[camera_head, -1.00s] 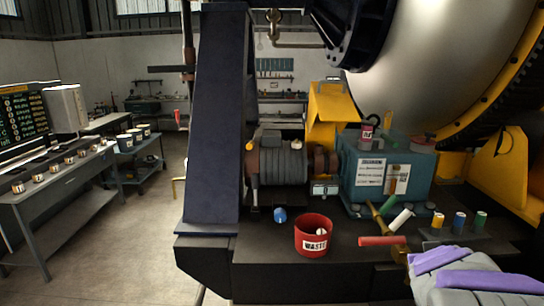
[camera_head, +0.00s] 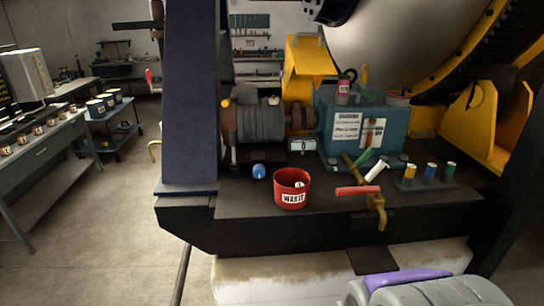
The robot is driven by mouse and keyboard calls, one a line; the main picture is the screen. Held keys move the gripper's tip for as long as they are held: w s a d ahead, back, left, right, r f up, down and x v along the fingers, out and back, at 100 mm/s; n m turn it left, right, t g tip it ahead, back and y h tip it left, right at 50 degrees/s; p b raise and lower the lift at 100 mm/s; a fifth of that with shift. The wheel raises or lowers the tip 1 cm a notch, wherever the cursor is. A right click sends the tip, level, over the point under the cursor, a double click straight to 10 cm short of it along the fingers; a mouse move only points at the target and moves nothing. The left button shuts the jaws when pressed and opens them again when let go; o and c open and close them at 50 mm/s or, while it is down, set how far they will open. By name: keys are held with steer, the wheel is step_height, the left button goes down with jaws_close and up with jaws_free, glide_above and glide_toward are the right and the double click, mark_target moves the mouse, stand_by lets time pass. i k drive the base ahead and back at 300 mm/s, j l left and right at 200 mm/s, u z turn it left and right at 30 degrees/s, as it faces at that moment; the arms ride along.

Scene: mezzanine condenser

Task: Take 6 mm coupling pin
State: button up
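Three short upright pins with coloured bodies and pale ends stand in a small dark holder at the right of the black machine base: a yellow pin (camera_head: 409,174), a blue pin (camera_head: 430,173) and a green pin (camera_head: 449,170). Their sizes cannot be read, so I cannot tell which is the 6 mm coupling pin. A grey and purple part of my own body fills the bottom right corner. My gripper's fingers do not show.
A red WASTE bin (camera_head: 291,190) stands on the base beside a blue knob (camera_head: 259,171). A red-handled brass valve (camera_head: 378,203) sticks out at the front edge. Behind are a teal gearbox (camera_head: 337,103) and a motor (camera_head: 262,122). A workbench (camera_head: 35,155) is at left; floor between is clear.

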mark_target(450, 167)
steer(key=z, duration=1.25)
steer(key=i+l, duration=0.1)
steer(key=i, duration=0.6)
steer(key=i+j+u, duration=0.05)
